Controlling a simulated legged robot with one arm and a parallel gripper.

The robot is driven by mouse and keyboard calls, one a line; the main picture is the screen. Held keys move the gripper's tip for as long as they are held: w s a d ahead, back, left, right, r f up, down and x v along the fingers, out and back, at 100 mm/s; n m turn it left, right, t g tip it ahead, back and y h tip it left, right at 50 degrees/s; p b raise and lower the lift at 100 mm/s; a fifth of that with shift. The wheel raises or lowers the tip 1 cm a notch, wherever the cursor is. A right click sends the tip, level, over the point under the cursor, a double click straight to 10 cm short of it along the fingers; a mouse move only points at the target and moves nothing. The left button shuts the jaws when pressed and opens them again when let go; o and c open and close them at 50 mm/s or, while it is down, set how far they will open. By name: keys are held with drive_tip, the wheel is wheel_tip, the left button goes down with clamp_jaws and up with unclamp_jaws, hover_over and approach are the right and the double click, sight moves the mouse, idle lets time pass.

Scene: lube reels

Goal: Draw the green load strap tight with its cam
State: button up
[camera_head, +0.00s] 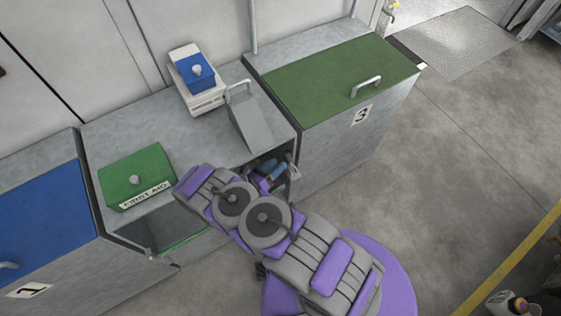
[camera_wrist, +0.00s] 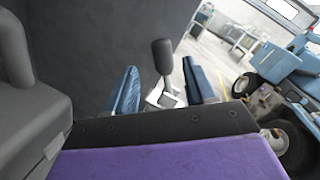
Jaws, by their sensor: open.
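My gripper (camera_wrist: 160,68) has its two blue fingers apart. Between and beyond them, in the wrist view, stands a lever with a dark grey knob (camera_wrist: 162,55) on a silver metal base (camera_wrist: 163,97). I cannot tell whether the fingers touch it. This may be the cam. In the head view my gripper (camera_head: 270,170) is low at the front of the bench, beside the bin marked 3, with my arm partly in front.
The grey bench (camera_head: 118,146) carries a green FIRST AID box (camera_head: 135,170) and a blue box (camera_head: 193,75) on a white base. Green-lidded bin 3 (camera_head: 330,75) stands right, blue-lidded bin 1 (camera_head: 40,220) left. A blue wheeled vehicle (camera_wrist: 290,65) shows in the wrist view.

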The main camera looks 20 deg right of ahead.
sight(290, 161)
drive_tip(key=x, duration=0.4)
drive_tip(key=shift+s+d, duration=0.15)
drive_tip(key=shift+d, duration=0.15)
drive_tip(key=shift+a, duration=0.5)
drive_tip(key=shift+c, duration=0.5)
drive_tip(key=shift+d, duration=0.4)
drive_tip(key=c, duration=0.6)
drive_tip(key=shift+a, duration=0.15)
clamp_jaws()
